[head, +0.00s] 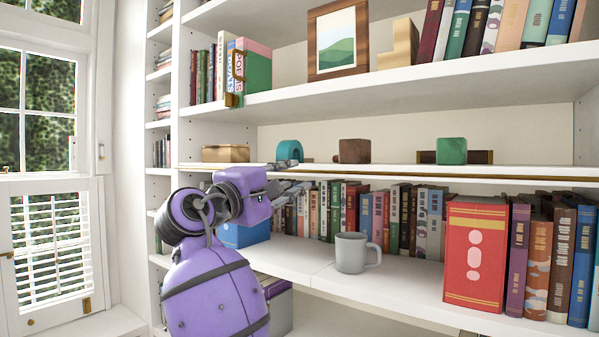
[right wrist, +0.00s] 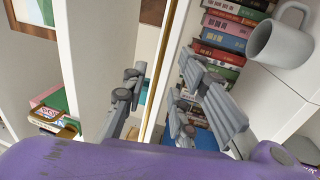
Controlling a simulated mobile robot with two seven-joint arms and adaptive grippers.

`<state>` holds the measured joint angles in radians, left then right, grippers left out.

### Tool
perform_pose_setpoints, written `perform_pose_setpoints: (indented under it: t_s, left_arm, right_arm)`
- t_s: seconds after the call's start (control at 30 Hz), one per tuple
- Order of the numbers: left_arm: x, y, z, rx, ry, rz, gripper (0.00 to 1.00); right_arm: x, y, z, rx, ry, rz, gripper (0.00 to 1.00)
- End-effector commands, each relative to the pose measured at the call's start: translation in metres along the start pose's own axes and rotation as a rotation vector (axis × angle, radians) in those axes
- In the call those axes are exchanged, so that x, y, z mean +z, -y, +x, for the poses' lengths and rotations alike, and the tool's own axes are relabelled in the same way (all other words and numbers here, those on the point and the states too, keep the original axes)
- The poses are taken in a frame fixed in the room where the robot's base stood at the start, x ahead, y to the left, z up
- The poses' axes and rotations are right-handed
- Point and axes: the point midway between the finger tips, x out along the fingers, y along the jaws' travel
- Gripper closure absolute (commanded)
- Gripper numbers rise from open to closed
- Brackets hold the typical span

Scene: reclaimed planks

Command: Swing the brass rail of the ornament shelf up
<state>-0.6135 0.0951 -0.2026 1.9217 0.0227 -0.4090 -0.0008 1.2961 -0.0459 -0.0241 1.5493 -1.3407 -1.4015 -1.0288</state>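The ornament shelf (head: 545,170) is the thin white middle shelf. Its brass rail (head: 520,178) shows as a thin gold line low along the front edge. In the right wrist view the rail (right wrist: 161,75) is a narrow gold strip running steeply between my fingers. My left gripper is in no view.
Below are a grey mug (head: 351,253), a red box (head: 475,255) and rows of books. Another shelf (head: 420,88) is above.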

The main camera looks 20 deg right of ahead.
Motion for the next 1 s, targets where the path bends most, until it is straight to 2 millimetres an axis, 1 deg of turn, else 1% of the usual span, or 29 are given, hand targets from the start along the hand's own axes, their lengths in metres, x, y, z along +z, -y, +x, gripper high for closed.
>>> perform_pose_setpoints:
  t_s: [0.03, 0.1, 0.2, 0.3, 0.4, 0.6, 0.63, 0.8, 0.83, 1.0]
  left_arm:
    - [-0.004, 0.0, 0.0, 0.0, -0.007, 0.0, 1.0]
    - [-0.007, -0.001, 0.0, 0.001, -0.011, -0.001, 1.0]
    - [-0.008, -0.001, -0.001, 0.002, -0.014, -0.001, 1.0]
    - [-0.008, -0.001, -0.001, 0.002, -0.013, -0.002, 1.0]
    - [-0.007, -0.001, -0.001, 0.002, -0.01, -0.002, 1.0]
    - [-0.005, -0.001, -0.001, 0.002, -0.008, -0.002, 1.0]
    - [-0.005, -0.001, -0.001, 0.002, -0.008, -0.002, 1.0]
    - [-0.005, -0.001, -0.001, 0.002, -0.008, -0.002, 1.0]
    - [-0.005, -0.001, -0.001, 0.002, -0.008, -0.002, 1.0]
    - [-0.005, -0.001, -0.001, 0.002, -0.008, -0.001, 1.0]
  right_arm:
    - [0.002, -0.004, 0.009, 0.003, 0.002, 0.001, 0.74]
    - [0.002, -0.004, 0.02, 0.003, 0.002, 0.002, 0.74]
    - [0.001, -0.003, 0.032, 0.003, 0.0, 0.003, 0.74]
    - [0.001, -0.002, 0.04, 0.002, 0.0, 0.002, 0.74]
    - [0.0, -0.002, 0.043, 0.002, -0.002, 0.002, 0.74]
    - [0.0, -0.001, 0.043, 0.001, -0.003, 0.002, 0.74]
    - [0.0, -0.001, 0.043, 0.001, -0.002, 0.002, 0.75]
    - [0.0, -0.001, 0.043, 0.001, -0.002, 0.002, 0.97]
    - [0.0, -0.001, 0.043, 0.001, -0.003, 0.002, 1.0]
    - [0.0, -0.001, 0.043, 0.001, -0.003, 0.002, 1.0]
